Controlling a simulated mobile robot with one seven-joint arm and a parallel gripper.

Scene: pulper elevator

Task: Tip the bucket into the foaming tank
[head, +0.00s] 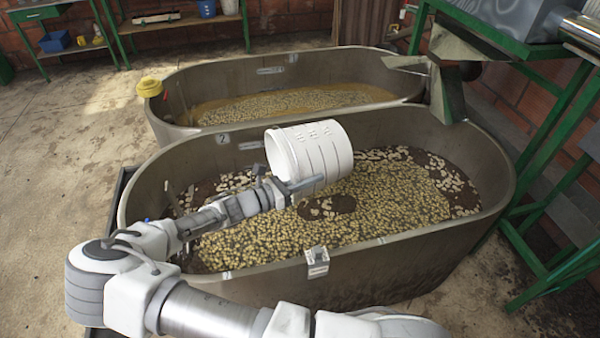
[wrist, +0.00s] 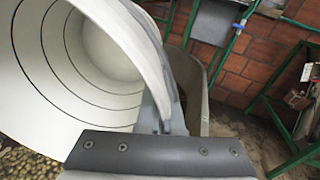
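My gripper (head: 292,188) is shut on the white bucket (head: 325,158) near its rim and holds it above the near tank (head: 370,262). The bucket lies tipped on its side, its mouth towards the left. In the wrist view, the bucket (wrist: 35,80) shows a bare white inside with dark rings; I see nothing in it. The grey fingers (wrist: 165,112) meet its rim. The near tank, marked 2, holds yellowish beans, pale pieces and dark brown matter. The far tank (head: 225,75) holds beans with a yellow-brown border. I cannot tell for certain which tank is foaming.
A metal chute (head: 447,90) and green frame (head: 545,150) stand at the right. Open floor (head: 60,150) lies at the left.

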